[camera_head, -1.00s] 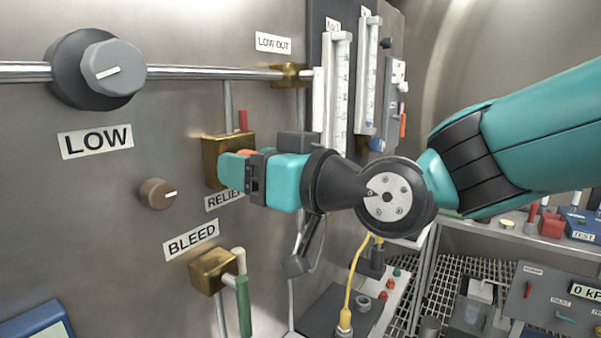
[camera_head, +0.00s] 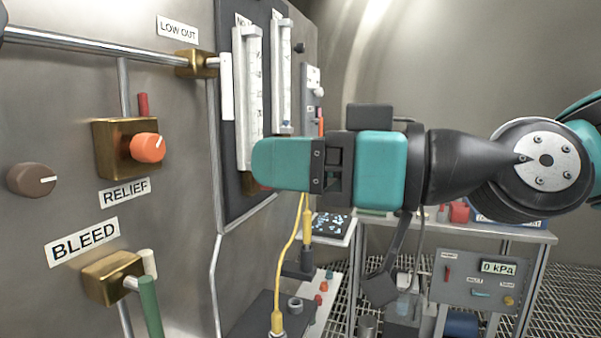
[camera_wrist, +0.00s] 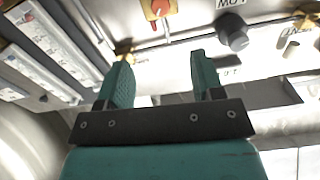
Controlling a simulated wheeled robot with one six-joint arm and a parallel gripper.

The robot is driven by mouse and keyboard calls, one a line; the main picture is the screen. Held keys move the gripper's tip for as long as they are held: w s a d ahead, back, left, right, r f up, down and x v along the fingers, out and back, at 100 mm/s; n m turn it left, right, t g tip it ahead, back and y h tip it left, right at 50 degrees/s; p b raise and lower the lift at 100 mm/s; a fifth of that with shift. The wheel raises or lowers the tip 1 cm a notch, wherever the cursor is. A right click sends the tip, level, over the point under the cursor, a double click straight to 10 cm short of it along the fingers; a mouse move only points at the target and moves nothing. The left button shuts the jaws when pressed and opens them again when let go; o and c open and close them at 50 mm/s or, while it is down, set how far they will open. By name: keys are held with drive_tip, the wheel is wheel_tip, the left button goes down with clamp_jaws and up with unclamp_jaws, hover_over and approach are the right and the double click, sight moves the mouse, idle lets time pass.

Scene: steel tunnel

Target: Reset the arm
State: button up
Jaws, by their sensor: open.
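My gripper (camera_head: 268,164) is teal and black and reaches in from the right in the head view. It points left toward the steel panel and stands apart from the orange relief knob (camera_head: 148,148). In the wrist view its two teal fingers (camera_wrist: 162,82) are spread with nothing between them. My arm bends back at the right edge of the head view, where part of it is cut off.
The steel panel (camera_head: 60,115) carries a brown knob (camera_head: 31,180) and the bleed valve's green handle (camera_head: 150,305). Flowmeter tubes (camera_head: 248,95) stand behind the gripper. A yellow cable (camera_head: 289,250) hangs below it. A gauge box reading 0 kPa (camera_head: 476,285) sits lower right. Upper right is clear.

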drive_tip(key=shift+s+d, duration=0.15)
drive_tip(key=shift+d, duration=0.05)
drive_tip(key=s+d+f+m+g+h+p, duration=0.2)
drive_tip(key=s+d+f+g+h+p, duration=0.1)
drive_tip(key=d+f+h, duration=0.3)
drive_tip(key=s+d+f+m+g+h+p, duration=0.3)
drive_tip(key=s+d+f+g+h, duration=0.1)
drive_tip(key=f, duration=0.5)
drive_tip(key=s+d+h, duration=0.1)
drive_tip(key=d+h, duration=0.1)
drive_tip(key=d, duration=0.1)
drive_tip(key=shift+s+d, duration=0.2)
drive_tip(key=shift+s, duration=0.05)
idle(2.6)
